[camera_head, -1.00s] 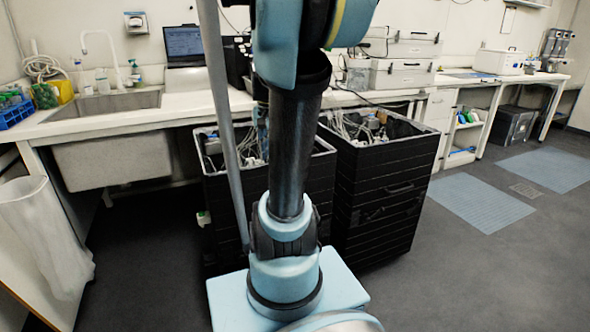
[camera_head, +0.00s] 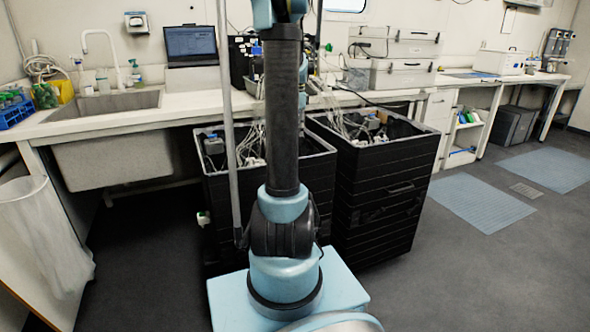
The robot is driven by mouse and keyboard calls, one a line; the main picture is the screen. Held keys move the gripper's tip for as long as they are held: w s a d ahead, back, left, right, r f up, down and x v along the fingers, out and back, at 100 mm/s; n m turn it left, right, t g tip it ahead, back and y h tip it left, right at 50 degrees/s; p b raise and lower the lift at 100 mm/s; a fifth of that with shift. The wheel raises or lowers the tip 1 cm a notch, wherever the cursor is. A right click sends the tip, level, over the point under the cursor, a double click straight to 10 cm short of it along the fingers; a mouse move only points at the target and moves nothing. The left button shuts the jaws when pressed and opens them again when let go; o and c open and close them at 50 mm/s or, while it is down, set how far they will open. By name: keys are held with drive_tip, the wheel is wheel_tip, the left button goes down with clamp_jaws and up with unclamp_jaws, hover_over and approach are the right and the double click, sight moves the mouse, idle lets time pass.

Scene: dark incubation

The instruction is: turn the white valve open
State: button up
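I cannot make out a white valve for certain. A small white and green fitting (camera_head: 203,218) sticks out at the left side of the left black crate (camera_head: 222,190); it is too small to tell what it is. My own arm rises through the middle of the view, and its upper part leaves the top edge. Bits of blue and dark arm parts show behind the upright link, above the counter and crates. My gripper's fingers cannot be seen; they are hidden behind the arm or out of frame.
A second black crate (camera_head: 385,190) stands to the right; both hold cables and fittings. Behind is a white counter (camera_head: 200,103) with a sink (camera_head: 105,105), a laptop (camera_head: 191,45) and grey cases (camera_head: 402,75). A bin with a clear liner (camera_head: 45,235) stands at left. The right floor is open.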

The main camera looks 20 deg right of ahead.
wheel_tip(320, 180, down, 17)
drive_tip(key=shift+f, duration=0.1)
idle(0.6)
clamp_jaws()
